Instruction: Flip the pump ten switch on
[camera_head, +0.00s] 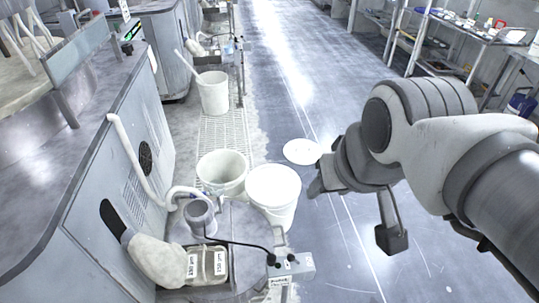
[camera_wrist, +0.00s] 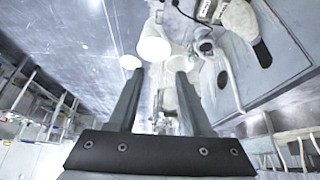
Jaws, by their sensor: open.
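A light grey switch box (camera_head: 290,267) sits at the front edge of the round grey stand, with dark plugs and a black cable on it. A small white label (camera_head: 279,282) is on its front; its text is too small to read surely. Whether its switch is on or off cannot be told. My gripper (camera_head: 315,187) is up and to the right of the box in the head view, over the floor by the buckets, apart from the box. In the wrist view its two dark fingers (camera_wrist: 157,75) are spread and empty.
A round stand (camera_head: 240,232) carries a pump (camera_head: 200,215) and a labelled container (camera_head: 207,265). A closed white bucket (camera_head: 273,190) and an open one (camera_head: 222,168) stand behind it. A white lid (camera_head: 303,151) lies on the floor. Clear floor (camera_head: 350,265) lies right of the stand.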

